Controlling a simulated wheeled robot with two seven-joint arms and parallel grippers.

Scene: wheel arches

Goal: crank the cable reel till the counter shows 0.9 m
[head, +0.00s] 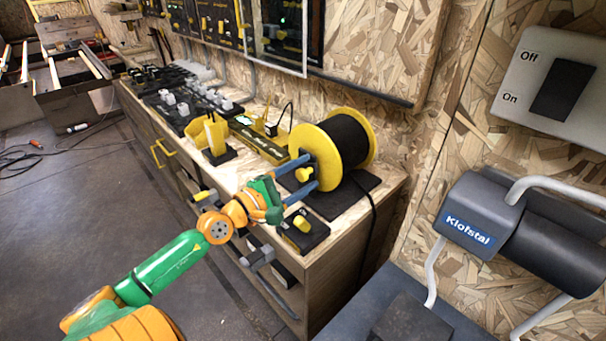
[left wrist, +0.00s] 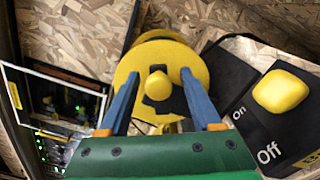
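The cable reel (head: 333,148) has yellow flanges and a dark wound drum, and stands on a black mat (head: 345,195) at the near end of the bench. A yellow crank knob (head: 304,174) sticks out from its near flange. My left gripper (head: 309,172) is open, its blue fingers spread either side of the knob. In the left wrist view the knob (left wrist: 157,85) shows between the open fingers (left wrist: 158,77), with gaps on both sides. No counter reading is legible. My right gripper is out of view.
A black box with a yellow button (head: 302,224) sits at the bench's front edge, marked On and Off in the left wrist view (left wrist: 280,92). A Klofstal machine (head: 480,215) stands at right.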

